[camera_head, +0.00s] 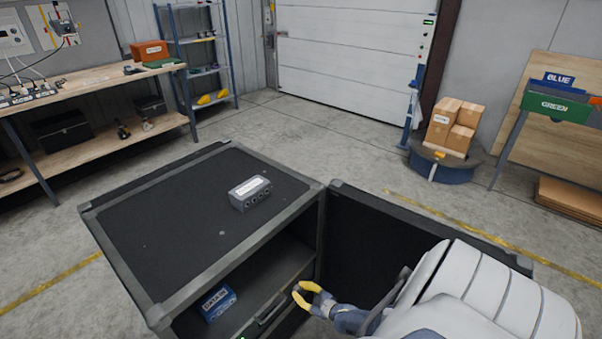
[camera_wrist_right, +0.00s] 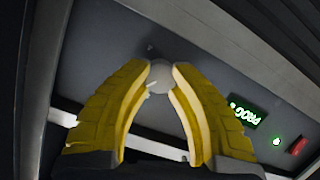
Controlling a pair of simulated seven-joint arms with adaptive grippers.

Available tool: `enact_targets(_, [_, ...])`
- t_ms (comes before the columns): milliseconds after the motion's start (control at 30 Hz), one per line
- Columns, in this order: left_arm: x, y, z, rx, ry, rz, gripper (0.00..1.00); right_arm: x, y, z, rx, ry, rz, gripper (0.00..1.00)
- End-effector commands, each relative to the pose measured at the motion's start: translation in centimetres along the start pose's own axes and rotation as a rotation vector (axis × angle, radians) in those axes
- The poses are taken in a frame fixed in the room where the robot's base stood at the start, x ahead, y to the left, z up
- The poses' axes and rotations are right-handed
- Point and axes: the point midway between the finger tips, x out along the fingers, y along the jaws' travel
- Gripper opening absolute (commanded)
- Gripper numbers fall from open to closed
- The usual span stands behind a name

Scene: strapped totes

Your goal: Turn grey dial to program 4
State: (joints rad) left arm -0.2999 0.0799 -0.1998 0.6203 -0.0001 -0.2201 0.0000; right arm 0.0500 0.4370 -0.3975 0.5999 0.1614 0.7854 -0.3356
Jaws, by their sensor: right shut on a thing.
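The grey dial (camera_wrist_right: 160,80) shows in the right wrist view as a round knob on a dark grey panel (camera_wrist_right: 95,75). My right gripper (camera_wrist_right: 161,70) has its yellow fingertips closed on the dial, one on each side. A small pale mark shows near the dial's edge. A lit green display (camera_wrist_right: 244,112) reads "PROG"; its number is not legible beside the right finger. In the head view my right gripper (camera_head: 303,293) reaches the open front of the black cabinet (camera_head: 190,215); the dial is hidden there. My left gripper is not in view.
A green light (camera_wrist_right: 276,141) and a red button (camera_wrist_right: 298,146) sit beside the display. A grey box with ports (camera_head: 250,193) lies on the cabinet top. A blue box (camera_head: 217,301) is inside the cabinet. An open door panel (camera_head: 375,245) stands at the right.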

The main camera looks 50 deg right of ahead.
Motion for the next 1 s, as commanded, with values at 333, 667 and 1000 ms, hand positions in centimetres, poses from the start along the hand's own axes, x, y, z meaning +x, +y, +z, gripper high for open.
enact_targets(333, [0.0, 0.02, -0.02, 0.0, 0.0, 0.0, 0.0, 0.41, -0.06, -0.55, 0.003, 0.011, 0.001, 0.27])
enact_targets(667, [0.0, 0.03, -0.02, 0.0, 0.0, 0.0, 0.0, 0.17, -0.01, -0.23, 0.001, 0.005, 0.001, 0.56])
enact_targets(1000, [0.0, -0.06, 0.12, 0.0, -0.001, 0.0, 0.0, -0.51, -0.01, -0.07, 0.002, 0.003, 0.001, 0.56])
